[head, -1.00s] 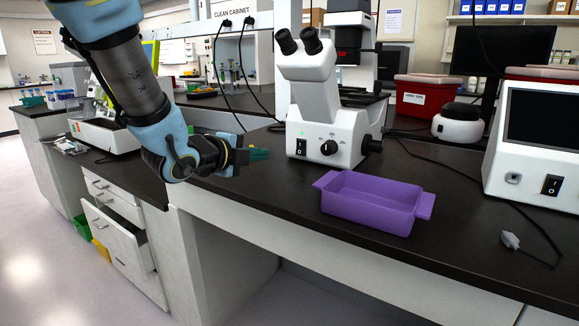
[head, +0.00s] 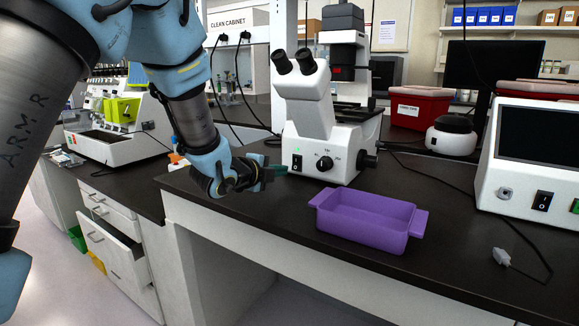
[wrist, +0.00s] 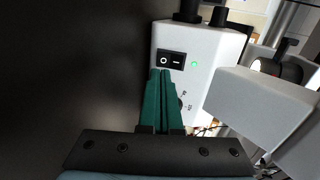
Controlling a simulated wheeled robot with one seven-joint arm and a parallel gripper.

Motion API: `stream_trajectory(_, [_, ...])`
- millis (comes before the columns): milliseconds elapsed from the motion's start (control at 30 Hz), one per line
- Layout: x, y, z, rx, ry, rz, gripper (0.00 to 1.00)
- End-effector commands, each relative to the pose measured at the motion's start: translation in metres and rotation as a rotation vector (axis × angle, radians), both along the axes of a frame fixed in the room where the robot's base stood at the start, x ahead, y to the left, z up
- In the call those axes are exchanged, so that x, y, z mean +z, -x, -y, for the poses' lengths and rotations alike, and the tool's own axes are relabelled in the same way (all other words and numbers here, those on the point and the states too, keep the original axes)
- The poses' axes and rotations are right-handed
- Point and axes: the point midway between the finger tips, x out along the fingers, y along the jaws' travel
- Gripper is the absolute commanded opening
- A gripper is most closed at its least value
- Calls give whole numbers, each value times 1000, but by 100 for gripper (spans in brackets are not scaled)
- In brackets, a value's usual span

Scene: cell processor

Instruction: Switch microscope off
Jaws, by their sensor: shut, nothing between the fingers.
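The white microscope (head: 325,142) stands upright on the dark bench in the head view, with two black eyepieces. Its black rocker switch (head: 297,162) is low on the front face, left of a black knob (head: 325,163). A small green light glows above the switch. In the wrist view the switch (wrist: 170,60) lies just beyond my fingertips, with the green light (wrist: 194,64) lit beside it. My gripper (head: 281,170) is shut and empty, its green fingers pointing at the switch. In the wrist view the gripper (wrist: 160,73) overlaps the switch's lower edge; I cannot tell whether it touches.
A purple tray (head: 367,221) sits on the bench in front of the microscope. A white device with a dark screen (head: 541,151) stands at the right. A loose cable plug (head: 502,257) lies near the front edge. A drawer (head: 105,243) is open below left.

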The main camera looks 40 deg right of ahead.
Motion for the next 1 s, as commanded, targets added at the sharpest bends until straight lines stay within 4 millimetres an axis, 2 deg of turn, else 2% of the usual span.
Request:
stream_trajectory(100, [-4,-4,20,-2,-1,0,0])
stream_trajectory(300, [-11,-10,39,0,-1,0,0])
stream_trajectory(767, [-14,-12,45,0,0,0,0])
stream_trajectory(1000, [-23,-13,48,0,36,9,0])
